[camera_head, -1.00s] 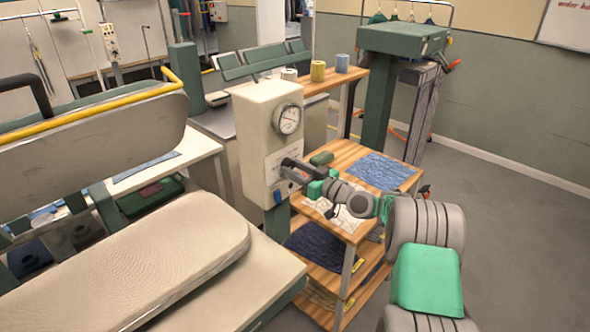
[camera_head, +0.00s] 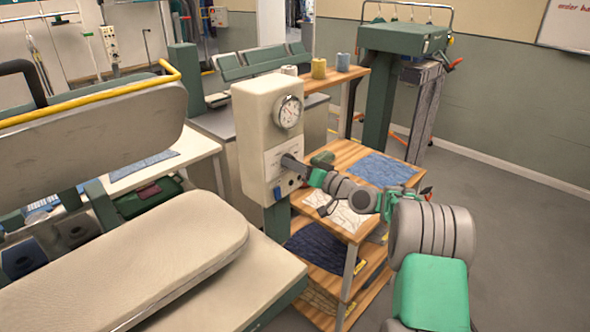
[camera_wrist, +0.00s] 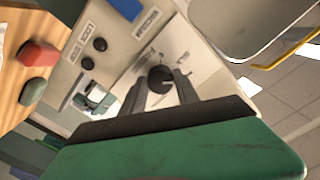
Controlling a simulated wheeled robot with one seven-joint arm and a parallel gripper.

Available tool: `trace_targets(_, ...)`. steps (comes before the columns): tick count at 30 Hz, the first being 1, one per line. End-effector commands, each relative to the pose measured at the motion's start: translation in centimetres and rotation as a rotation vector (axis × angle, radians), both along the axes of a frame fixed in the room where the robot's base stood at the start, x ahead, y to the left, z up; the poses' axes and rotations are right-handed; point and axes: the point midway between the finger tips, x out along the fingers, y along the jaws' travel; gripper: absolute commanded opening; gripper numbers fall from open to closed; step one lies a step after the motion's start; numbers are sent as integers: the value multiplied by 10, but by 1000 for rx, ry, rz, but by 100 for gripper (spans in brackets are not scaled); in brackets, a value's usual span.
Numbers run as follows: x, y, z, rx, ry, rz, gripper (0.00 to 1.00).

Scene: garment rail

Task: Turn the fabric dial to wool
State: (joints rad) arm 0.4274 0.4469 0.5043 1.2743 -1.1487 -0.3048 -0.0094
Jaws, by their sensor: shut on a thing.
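The fabric dial is a dark round knob (camera_wrist: 161,79) on a pale plate on the front of the cream control box (camera_head: 258,110). In the wrist view the two fingers of my gripper (camera_wrist: 162,88) reach to the knob and are closed around it.
A round gauge (camera_head: 288,111) sits above the plate. Two black buttons (camera_wrist: 93,55) and a blue part (camera_wrist: 127,8) are near the dial. A wooden shelf table (camera_head: 345,154) with folded cloths stands right of the box. A padded press board (camera_head: 150,255) lies at front left.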

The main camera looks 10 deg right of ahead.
Motion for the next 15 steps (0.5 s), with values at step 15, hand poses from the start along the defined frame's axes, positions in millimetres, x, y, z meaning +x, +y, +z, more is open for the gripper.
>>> trace_targets(15,0,0,1,257,186,-1,0)
